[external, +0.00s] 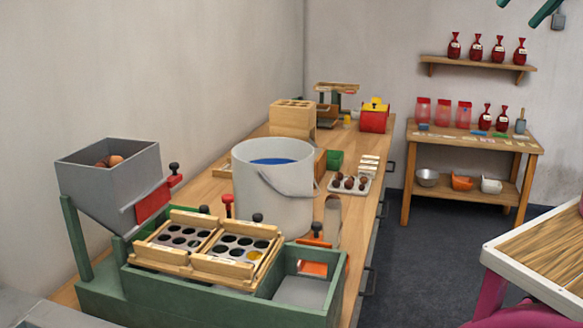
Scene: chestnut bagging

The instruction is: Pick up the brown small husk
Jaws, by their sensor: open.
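No brown small husk can be told apart for certain. Several dark brown round pieces (350,182) sit on a light tray (362,188) at the right edge of the long wooden bench. A few orange-brown pieces (110,161) lie inside the grey hopper (118,185) at the left, partly hidden by its wall. My gripper (543,14) seems to be the pair of teal prongs cut off by the top right edge. The prongs are apart, with nothing seen between them, high and well to the right of the bench.
A white bucket (250,205) with blue inside stands behind a green frame (200,293) holding wooden trays with round holes (179,230). A wooden block (292,117) and red box (374,120) stand farther back. A table (545,240) fills the lower right; dark floor lies between.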

